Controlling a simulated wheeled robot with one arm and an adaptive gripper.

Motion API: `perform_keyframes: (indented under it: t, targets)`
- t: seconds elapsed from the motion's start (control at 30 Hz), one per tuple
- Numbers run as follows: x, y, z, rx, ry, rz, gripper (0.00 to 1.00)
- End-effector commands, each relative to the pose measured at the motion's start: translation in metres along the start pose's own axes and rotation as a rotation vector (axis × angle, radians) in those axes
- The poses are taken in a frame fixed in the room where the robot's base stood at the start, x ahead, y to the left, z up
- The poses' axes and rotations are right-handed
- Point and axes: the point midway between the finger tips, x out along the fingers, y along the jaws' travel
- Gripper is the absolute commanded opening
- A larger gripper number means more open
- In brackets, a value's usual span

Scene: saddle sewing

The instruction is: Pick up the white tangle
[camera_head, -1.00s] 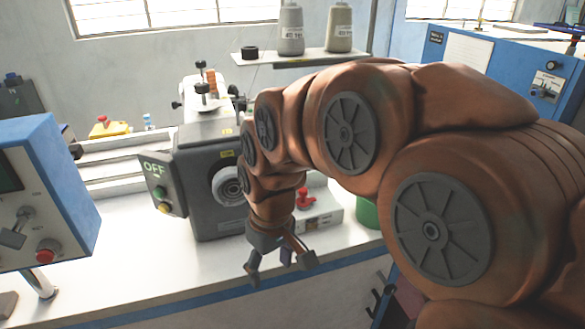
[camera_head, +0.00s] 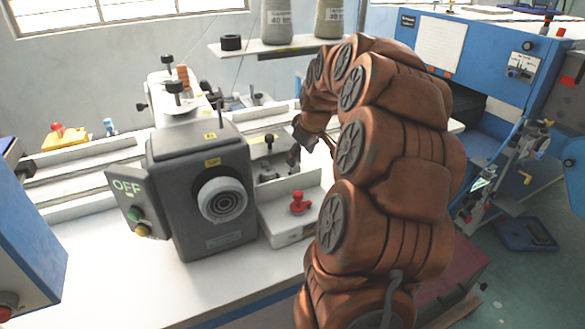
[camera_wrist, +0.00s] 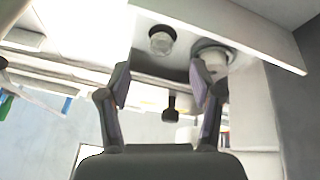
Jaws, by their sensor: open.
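I cannot clearly make out a white tangle. In the wrist view, a pale, clear-looking clump (camera_wrist: 161,42) sits at a dark round fitting on a white surface, beyond and between my fingertips; it may be the tangle, but I cannot tell. My gripper (camera_wrist: 162,82) has its two fingers spread apart with nothing between them. In the head view my gripper (camera_head: 296,152) is small and partly hidden by my arm, over the white bed behind the grey sewing machine (camera_head: 205,185).
A white block with a red knob (camera_head: 299,203) stands right of the machine. A shelf (camera_head: 275,48) with thread cones hangs above. In the wrist view, a dark knob (camera_wrist: 170,108) and a second round fitting (camera_wrist: 213,52) are near the fingers. Blue machinery (camera_head: 470,50) stands at right.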

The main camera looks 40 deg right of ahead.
Motion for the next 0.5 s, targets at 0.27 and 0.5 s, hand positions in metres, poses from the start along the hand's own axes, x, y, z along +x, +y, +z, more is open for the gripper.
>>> perform_keyframes:
  t: [0.27, 0.5]
  targets:
    - [0.020, -0.001, -0.001, 0.000, -0.002, -0.003, 0.65]
    - [0.042, 0.000, -0.002, 0.002, -0.004, -0.004, 0.65]
